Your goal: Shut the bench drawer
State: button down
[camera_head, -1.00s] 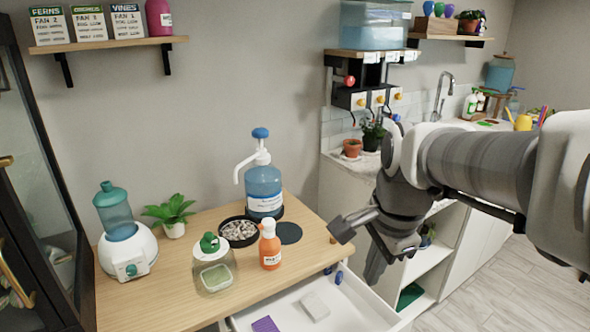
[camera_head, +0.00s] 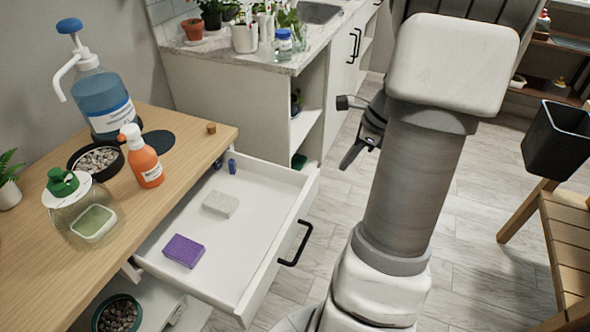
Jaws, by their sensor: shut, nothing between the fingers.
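The bench drawer (camera_head: 245,255) is white and stands pulled out from under the wooden bench top (camera_head: 50,290). A black bar handle (camera_head: 298,245) is on its front. Inside lie a purple sponge (camera_head: 183,251), a pale grey block (camera_head: 220,204) and small blue items (camera_head: 232,166) near the back. My gripper (camera_head: 350,156) is shut and empty. It is in the air to the right of the drawer front, apart from it and the handle. My own arm hides part of the gripper.
On the bench stand an orange pump bottle (camera_head: 142,158), a blue pump jug (camera_head: 102,98), a glass jar (camera_head: 82,218) and a pebble dish (camera_head: 96,160). A white cabinet (camera_head: 235,105) is behind. A wooden stool (camera_head: 570,240) stands right. Grey floor (camera_head: 480,240) is clear between.

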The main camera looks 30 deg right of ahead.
notch_tip(320, 180, down, 2)
jog(key=s+d+m, duration=0.1)
jog(key=d, duration=0.1)
jog(key=b, duration=0.6)
send_near(313, 192)
jog(key=shift+s+x, duration=0.1)
jog(key=shift+x, duration=1.15)
jog(key=shift+s+x, duration=0.15)
jog(key=shift+x, duration=1.15)
jog(key=shift+w+a+p, duration=0.1)
jog(key=shift+w+p, duration=0.15)
jog(key=shift+p, duration=0.15)
jog(key=w+a+p, duration=0.4)
jog(key=w+a, duration=0.1)
jog(key=w, duration=0.3)
jog(key=w+a+p, duration=0.4)
jog(key=w+a, duration=0.1)
jog(key=w, duration=0.3)
jog(key=w+a+p, duration=0.4)
jog(key=w+a, duration=0.1)
jog(key=w, duration=0.3)
jog(key=shift+a, duration=0.4)
